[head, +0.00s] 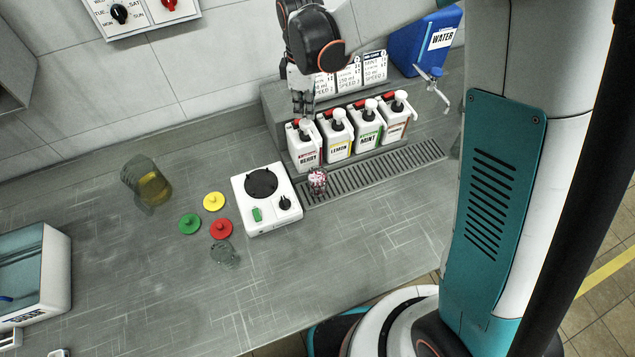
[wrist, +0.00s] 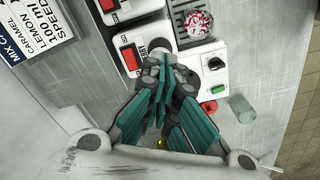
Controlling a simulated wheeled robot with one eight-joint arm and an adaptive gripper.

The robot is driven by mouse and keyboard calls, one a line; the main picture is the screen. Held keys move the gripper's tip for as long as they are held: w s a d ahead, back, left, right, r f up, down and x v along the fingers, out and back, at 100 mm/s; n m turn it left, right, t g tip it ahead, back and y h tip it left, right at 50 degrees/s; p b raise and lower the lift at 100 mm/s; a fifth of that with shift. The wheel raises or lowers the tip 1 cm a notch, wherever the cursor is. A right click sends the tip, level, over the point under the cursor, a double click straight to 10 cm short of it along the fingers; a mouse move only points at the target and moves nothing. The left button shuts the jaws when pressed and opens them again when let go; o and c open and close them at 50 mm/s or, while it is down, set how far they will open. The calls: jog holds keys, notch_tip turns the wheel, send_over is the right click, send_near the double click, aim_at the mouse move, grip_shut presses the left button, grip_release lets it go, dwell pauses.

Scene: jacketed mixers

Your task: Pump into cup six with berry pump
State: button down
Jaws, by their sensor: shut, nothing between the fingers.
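The berry pump (head: 305,157) is a white box bottle labelled BERRY with a white pump head, at the left end of a row of pumps. My gripper (head: 302,114) is shut and empty, fingers pointing down right over that pump head. Whether it touches the head, I cannot tell.
A lemon pump (head: 337,137) and two more pumps stand to the right, beside the drip grate (head: 375,172). A white mixer base (head: 265,198) is left of the cup. Coloured lids (head: 214,201), an empty glass (head: 224,253) and a jug (head: 150,184) stand further left.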

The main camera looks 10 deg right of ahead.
jog(key=shift+r+p, duration=1.55)
jog(key=shift+r, duration=1.4)
jog(key=s+d+r+m+t+b, duration=0.3)
jog(key=s+d+r+m+b, duration=0.1)
jog(key=s+d+m+b, duration=0.6)
jog(key=s+d+f+m+t+b, duration=0.4)
jog(key=s+d+f+m, duration=0.1)
jog(key=s, duration=0.5)
jog(key=shift+s+d+f+b, duration=0.4)
jog(key=shift+d+f, duration=0.2)
jog(key=shift+d, duration=0.15)
